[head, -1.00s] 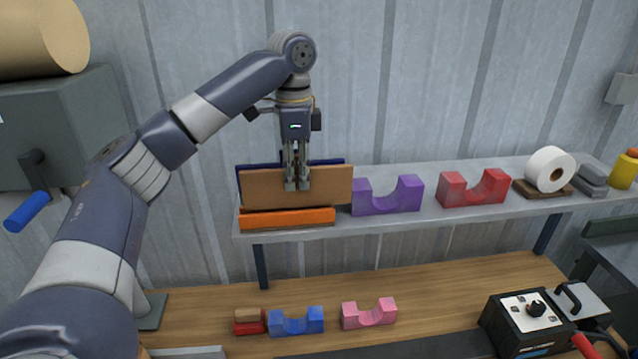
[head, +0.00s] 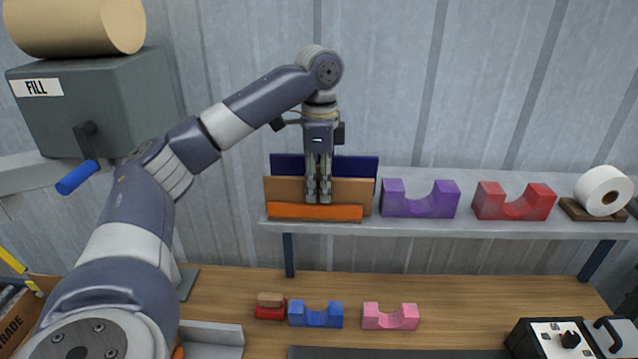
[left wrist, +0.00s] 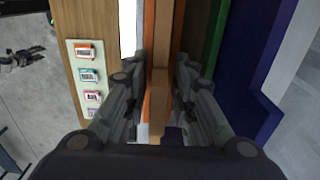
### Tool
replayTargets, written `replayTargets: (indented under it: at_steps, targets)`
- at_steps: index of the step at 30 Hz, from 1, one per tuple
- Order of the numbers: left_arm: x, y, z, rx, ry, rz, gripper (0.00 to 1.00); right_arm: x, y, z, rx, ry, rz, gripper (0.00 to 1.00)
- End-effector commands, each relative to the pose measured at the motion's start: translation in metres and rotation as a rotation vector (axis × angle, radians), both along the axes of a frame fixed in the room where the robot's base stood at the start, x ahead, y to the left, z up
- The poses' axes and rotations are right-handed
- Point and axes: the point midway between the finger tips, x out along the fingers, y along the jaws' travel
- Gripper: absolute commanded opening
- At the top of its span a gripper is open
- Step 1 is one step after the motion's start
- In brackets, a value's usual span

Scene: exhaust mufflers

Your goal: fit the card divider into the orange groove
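The tan card divider (head: 290,188) stands upright on the wall shelf in the head view, its lower edge behind the front of the orange grooved block (head: 315,212). Its right end sticks out past the block. My left gripper (head: 318,196) points down and is shut on the divider's upper middle. In the left wrist view the divider (left wrist: 160,85) runs edge-on between the fingers (left wrist: 162,95), with orange beside it on the left. The groove itself and the divider's seating are hidden. My right gripper is not in view.
A navy panel (head: 325,164) stands behind the divider. A purple cradle (head: 418,202) is close on the right, then a red cradle (head: 513,204) and a white roll (head: 603,190). Blue (head: 316,317) and pink (head: 390,319) cradles sit on the bench below.

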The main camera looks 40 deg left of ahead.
Motion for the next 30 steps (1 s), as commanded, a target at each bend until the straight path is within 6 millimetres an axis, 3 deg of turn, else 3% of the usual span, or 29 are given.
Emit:
replayTargets:
  at_steps: [2, 5, 14, 30]
  targets:
    - [0.000, -0.001, 0.000, -0.001, -0.001, -0.001, 0.30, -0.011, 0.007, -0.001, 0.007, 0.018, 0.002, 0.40]
    - [0.000, -0.001, 0.000, -0.001, -0.001, -0.001, 0.30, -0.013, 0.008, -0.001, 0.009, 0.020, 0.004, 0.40]
    - [0.001, -0.001, 0.009, -0.001, -0.003, -0.001, 0.30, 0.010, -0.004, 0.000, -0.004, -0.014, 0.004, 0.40]
    - [0.001, -0.001, 0.070, 0.000, -0.006, -0.002, 0.30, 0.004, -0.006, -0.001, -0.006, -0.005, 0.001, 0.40]
